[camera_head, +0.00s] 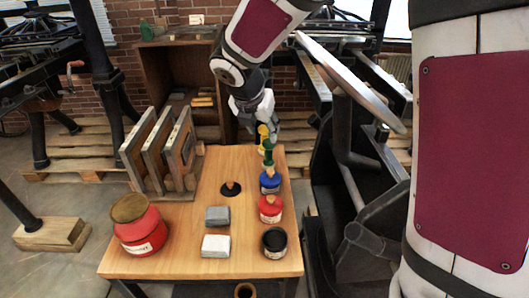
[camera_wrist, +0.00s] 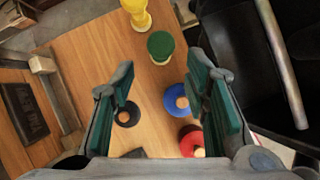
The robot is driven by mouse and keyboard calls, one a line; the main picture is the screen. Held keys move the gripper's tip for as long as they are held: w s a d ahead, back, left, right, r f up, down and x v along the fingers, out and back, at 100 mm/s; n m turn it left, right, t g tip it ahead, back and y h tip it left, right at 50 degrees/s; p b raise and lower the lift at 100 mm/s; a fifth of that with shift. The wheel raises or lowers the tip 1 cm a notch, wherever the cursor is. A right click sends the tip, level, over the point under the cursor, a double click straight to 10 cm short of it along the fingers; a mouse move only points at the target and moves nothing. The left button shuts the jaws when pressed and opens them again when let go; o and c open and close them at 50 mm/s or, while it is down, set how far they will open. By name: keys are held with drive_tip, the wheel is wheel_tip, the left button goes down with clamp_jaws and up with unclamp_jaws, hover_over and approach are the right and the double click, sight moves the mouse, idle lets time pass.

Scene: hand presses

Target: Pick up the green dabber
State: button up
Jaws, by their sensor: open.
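The green dabber (camera_head: 268,151) stands upright near the far right of the small wooden table, between a yellow dabber (camera_head: 263,132) and a blue jar (camera_head: 270,183). In the wrist view its round green top (camera_wrist: 160,46) lies ahead of my fingers, between their lines but beyond the tips. My gripper (camera_wrist: 160,78) is open and empty above the table, with dark green finger pads. In the head view my gripper (camera_head: 258,112) is at the far end of the table, close to the yellow and green dabbers. The gap in height cannot be told.
A blue piece (camera_wrist: 177,101) and a red one (camera_wrist: 193,142) sit by my right finger. A black disc with a wooden knob (camera_wrist: 127,114) lies by the left. A wooden rack (camera_head: 165,155) stands left; a press (camera_head: 350,200) stands right. The table's front has blocks (camera_head: 216,245).

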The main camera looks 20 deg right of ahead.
sight(271, 149)
drive_tip(key=b+x, duration=0.3)
drive_tip(key=x, duration=1)
drive_tip(key=shift+w+d+f, duration=0.15)
drive_tip(key=shift+w+f, duration=0.05)
drive_tip(key=shift+f, duration=0.1)
drive_tip(key=shift+r, duration=0.1)
drive_tip(key=shift+c, duration=0.2)
clamp_jaws()
